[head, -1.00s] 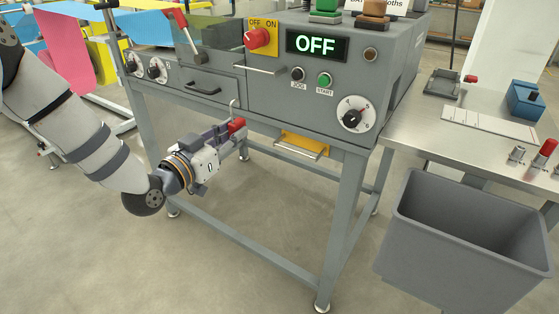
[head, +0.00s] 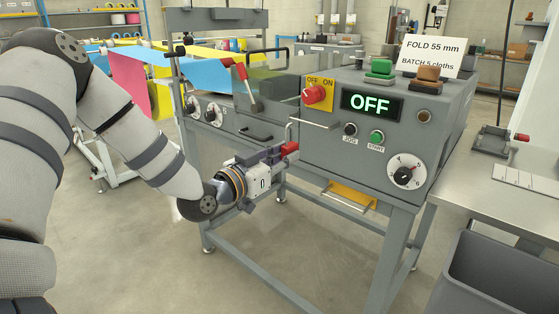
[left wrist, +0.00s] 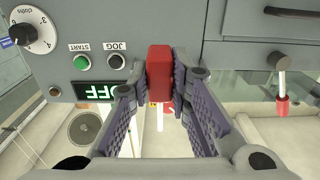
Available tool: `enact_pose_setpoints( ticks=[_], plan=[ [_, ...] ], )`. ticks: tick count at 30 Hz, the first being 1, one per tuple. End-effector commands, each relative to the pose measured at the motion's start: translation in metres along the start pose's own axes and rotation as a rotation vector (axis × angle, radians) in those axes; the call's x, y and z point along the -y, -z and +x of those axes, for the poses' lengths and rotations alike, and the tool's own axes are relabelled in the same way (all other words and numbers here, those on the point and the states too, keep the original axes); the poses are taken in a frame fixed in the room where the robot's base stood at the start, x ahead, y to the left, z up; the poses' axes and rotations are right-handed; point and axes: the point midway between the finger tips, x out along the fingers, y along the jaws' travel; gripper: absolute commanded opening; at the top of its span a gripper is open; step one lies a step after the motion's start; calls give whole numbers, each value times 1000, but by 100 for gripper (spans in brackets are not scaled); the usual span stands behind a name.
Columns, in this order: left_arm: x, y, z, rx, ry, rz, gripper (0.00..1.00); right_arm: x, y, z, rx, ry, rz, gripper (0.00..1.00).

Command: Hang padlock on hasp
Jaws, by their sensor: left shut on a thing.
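My left gripper (head: 276,156) is shut on the red padlock (head: 290,148). The padlock's grey shackle stands upward in the head view. I cannot make out a separate hasp. My right gripper is not in view.
A red-handled lever (head: 241,72) rises at left. A grey bin (head: 500,265) stands at lower right.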

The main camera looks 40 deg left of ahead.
Motion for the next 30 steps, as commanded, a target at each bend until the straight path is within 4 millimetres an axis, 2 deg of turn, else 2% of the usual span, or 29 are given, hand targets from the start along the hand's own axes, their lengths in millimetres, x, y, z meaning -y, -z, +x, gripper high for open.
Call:
enact_pose_setpoints(
  ticks=[1,24,30],
  plan=[
    [0,-5,6,7,0,2,0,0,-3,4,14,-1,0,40],
    [0,-4,85,4,0,1,0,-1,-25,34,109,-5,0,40],
    [0,-10,89,2,0,0,0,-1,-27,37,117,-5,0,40]
  ],
)
